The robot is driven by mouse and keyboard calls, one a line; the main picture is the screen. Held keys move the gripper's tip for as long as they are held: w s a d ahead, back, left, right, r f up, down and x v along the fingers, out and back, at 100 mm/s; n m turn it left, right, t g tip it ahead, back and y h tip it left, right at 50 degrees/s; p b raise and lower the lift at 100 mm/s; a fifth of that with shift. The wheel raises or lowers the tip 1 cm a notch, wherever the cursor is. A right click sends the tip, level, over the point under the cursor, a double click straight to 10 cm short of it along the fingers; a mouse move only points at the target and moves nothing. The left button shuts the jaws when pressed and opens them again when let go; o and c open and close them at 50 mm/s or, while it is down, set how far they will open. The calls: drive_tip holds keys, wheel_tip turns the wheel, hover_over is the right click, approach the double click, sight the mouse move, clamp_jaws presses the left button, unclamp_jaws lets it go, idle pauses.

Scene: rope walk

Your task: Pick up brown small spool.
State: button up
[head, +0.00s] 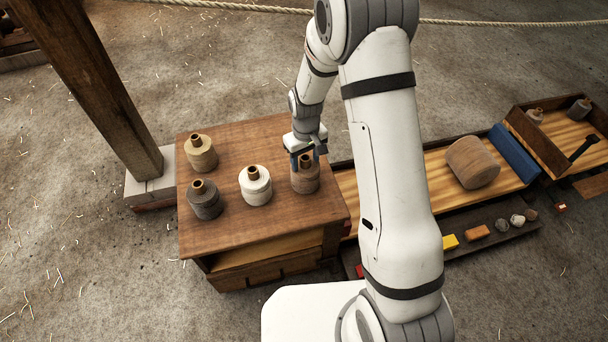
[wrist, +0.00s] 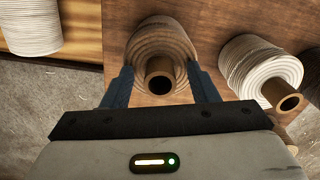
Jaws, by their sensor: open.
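The brown small spool (head: 305,180) stands upright on the right part of a wooden table (head: 235,232). In the wrist view the brown spool (wrist: 160,45) shows between my two fingers, with its hollow core end toward the camera. My gripper (head: 305,158) is over the spool from above. Its fingers (wrist: 159,85) are open, one on each side of the spool's near part. I cannot tell whether either finger touches it. The spool's top is partly hidden by the gripper in the head view.
A white spool (head: 255,185), a dark grey spool (head: 205,199) and a beige spool (head: 201,154) stand left of the brown one. Right of the table, a wooden bench holds a large tan roll (head: 472,162) beside a blue bar (head: 514,153). A wooden post (head: 95,90) rises behind the table's left.

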clamp_jaws()
idle(0.5)
drive_tip(key=shift+r, duration=0.1)
